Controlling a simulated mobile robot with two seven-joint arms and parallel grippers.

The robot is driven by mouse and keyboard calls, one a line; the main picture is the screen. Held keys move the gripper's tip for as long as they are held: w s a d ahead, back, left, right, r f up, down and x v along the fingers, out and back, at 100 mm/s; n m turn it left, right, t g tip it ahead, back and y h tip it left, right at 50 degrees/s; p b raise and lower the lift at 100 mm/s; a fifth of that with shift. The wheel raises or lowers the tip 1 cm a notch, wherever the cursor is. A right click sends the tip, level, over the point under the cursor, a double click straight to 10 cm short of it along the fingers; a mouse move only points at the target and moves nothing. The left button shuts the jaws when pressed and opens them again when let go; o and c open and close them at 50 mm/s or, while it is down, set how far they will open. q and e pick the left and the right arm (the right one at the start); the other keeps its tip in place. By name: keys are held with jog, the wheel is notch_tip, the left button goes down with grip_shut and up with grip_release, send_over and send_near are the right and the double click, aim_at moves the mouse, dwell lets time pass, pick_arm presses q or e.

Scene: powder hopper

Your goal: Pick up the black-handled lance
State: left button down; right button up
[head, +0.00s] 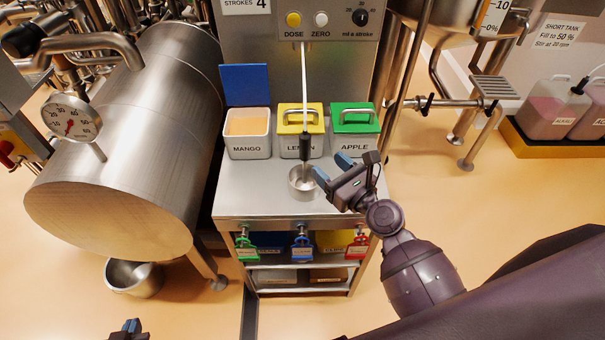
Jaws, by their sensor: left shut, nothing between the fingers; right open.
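The black-handled lance (305,146) stands roughly upright above the bench, in front of the yellow-lidded LEMON tub. A thin white line runs up from its handle toward the dosing panel. Its lower end reaches down to a small metal cup (302,186); I cannot tell whether it touches the cup. My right gripper (332,168) is open, with its blue fingertips just right of the lance and cup. It appears empty and apart from the handle. My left gripper (128,327) is shut and empty at the bottom left edge, mostly out of view.
The open MANGO tub (247,145), LEMON tub (291,146) and green-lidded APPLE tub (355,144) stand in a row on the bench (250,200). A dosing panel (330,22) is behind. A large steel drum (120,150) blocks the left. Coloured padlocked valves hang at the bench front.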

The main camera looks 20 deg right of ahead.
aim_at(309, 149)
jog(key=shift+x, duration=3)
jog(key=x, duration=0.4)
jog(key=shift+w+a+f, duration=0.1)
jog(key=shift+w+a, duration=0.15)
jog(key=shift+w, duration=0.1)
grip_shut()
